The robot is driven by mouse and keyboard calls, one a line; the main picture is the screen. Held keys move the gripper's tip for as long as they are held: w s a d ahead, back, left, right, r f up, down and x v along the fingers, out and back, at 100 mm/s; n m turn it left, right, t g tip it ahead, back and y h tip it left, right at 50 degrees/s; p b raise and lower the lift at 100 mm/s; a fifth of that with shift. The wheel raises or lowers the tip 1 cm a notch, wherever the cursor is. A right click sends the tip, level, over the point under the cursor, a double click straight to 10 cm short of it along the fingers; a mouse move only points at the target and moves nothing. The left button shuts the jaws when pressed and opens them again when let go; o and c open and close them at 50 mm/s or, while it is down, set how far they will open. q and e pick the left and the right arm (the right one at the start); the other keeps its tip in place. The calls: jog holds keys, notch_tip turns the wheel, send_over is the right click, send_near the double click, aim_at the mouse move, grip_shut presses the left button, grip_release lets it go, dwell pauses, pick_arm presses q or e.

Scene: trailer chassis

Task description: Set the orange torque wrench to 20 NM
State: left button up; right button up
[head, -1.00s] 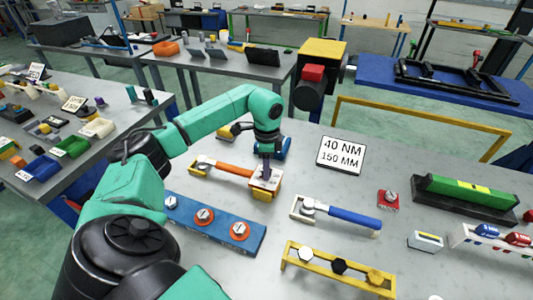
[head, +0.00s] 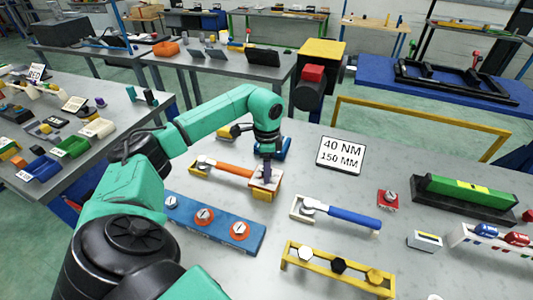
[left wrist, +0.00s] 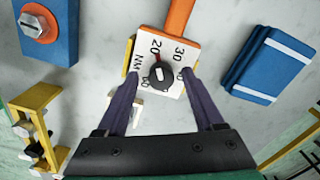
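The orange torque wrench (head: 228,167) lies in a yellow holder (head: 198,174) on the grey table. Its white dial plate (left wrist: 145,45), in the left wrist view, carries a black knob (left wrist: 160,76) and printed numbers including 20 and 30, with "NM". A red pointer on the knob points to about the 20 mark. My left gripper (left wrist: 160,74) is over the dial, its two dark fingers spread on either side of the knob with gaps between. It also shows in the head view (head: 266,171), hiding part of the dial. My right gripper is not in view.
A blue-handled wrench (head: 350,216) lies to the right. A sign (head: 341,154) reads 40 NM, 150 MM.

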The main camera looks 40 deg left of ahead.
pick_arm(q)
notch_tip(320, 180, up, 9)
jog(key=shift+f+b, duration=0.2)
jog(key=shift+b, duration=0.7)
notch_tip(320, 180, up, 6)
jog(key=p, duration=0.2)
